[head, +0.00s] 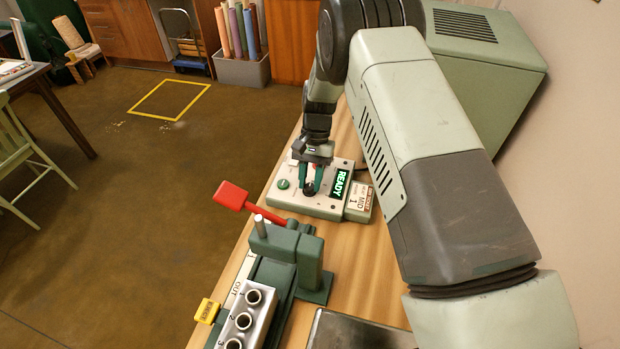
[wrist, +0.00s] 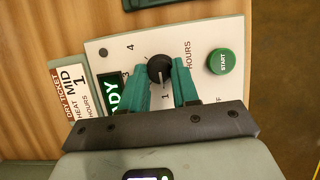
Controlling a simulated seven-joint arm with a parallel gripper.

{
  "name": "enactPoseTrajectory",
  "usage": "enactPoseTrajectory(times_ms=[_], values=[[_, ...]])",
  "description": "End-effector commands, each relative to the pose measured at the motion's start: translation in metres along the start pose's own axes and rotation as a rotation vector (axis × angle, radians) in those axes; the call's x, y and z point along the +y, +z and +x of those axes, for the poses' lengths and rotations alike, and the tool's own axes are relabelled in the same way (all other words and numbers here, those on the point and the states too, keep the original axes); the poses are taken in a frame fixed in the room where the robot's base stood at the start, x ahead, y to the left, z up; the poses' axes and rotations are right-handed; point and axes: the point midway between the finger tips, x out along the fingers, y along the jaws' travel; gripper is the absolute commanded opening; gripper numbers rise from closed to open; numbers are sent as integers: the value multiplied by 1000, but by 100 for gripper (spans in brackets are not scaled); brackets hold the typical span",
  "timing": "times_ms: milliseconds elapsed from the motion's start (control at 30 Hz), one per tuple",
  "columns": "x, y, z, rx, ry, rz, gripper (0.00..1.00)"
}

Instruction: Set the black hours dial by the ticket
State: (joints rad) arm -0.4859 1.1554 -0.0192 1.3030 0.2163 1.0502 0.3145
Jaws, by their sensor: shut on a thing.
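The black hours dial (wrist: 158,69) is a round knob on a pale control panel (wrist: 105,50), with printed 4, 3 and 1 visible around it. My gripper (wrist: 166,76) has its green fingers closed around the dial, which also shows small in the head view (head: 308,191). The white mark on the dial is too small to read its setting surely. The dry ticket (wrist: 72,88) stands beside the panel and reads heat MID, hours 1; it also shows in the head view (head: 359,198). My fingers hide part of the scale.
The panel has a green START button (wrist: 223,62) and a lit READY display (head: 339,184). In front stands a green press with a red-handled lever (head: 231,196) and a metal block with numbered holes (head: 243,322). A yellow tag (head: 207,310) sits by the bench edge.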

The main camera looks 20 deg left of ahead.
Motion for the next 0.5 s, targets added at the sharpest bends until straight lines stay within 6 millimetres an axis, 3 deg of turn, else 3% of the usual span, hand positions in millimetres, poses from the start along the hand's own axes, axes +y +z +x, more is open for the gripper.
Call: enactPoseTrajectory(times_ms=[467,500], values=[[0,0,0,0,-7,17,0],[0,0,0,0,-7,17,31]])
